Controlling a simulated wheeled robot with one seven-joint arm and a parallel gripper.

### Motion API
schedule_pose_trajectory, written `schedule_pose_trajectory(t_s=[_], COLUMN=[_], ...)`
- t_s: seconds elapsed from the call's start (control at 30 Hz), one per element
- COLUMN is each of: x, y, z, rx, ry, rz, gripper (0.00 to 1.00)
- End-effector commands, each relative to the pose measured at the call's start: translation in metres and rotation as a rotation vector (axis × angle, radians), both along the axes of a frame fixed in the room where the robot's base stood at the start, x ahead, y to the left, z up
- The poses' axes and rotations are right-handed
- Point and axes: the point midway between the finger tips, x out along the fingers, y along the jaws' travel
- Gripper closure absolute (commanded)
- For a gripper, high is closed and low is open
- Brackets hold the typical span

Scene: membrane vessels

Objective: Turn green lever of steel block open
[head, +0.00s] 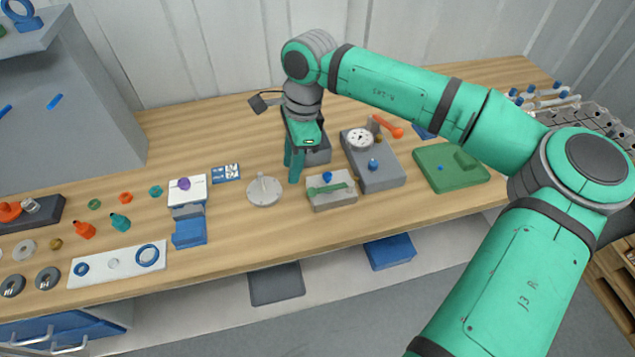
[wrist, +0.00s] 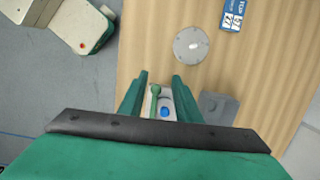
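The steel block (head: 334,198) is a light grey block near the front of the bench. Its green lever (head: 327,189) lies along the top, with a rounded end at the left, and a blue knob (head: 327,177) stands behind it. My gripper (head: 291,174) points down, just left of and behind the block. In the wrist view, my gripper (wrist: 159,76) has its fingers apart with nothing clamped. The green lever (wrist: 155,92) and blue knob (wrist: 165,112) show between the fingers. Whether a finger touches the lever cannot be told; the block is partly hidden by my gripper there.
A round grey disc (head: 264,190) with an upright handle stands left of the block. A grey gauge block (head: 372,165) with a blue knob stands close at the right, and a green tray (head: 450,168) beyond it. A grey box (head: 318,155) is behind. Bare wood lies in front.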

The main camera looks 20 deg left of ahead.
Motion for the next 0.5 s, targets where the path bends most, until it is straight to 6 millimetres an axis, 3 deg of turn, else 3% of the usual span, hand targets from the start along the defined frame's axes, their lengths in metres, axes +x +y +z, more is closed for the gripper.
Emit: schedule_pose_trajectory(t_s=[0.1, 0.2, 0.37, 0.5], x=[0.021, 0.03, 0.034, 0.033], y=[-0.029, -0.042, -0.049, -0.049], z=[0.008, 0.012, 0.007, -0.011], rx=[-0.092, -0.135, -0.155, -0.154], ry=[-0.064, -0.09, -0.101, -0.098], rz=[-0.01, -0.016, -0.017, -0.017], gripper=[0.7, 0.7, 0.7, 0.7])
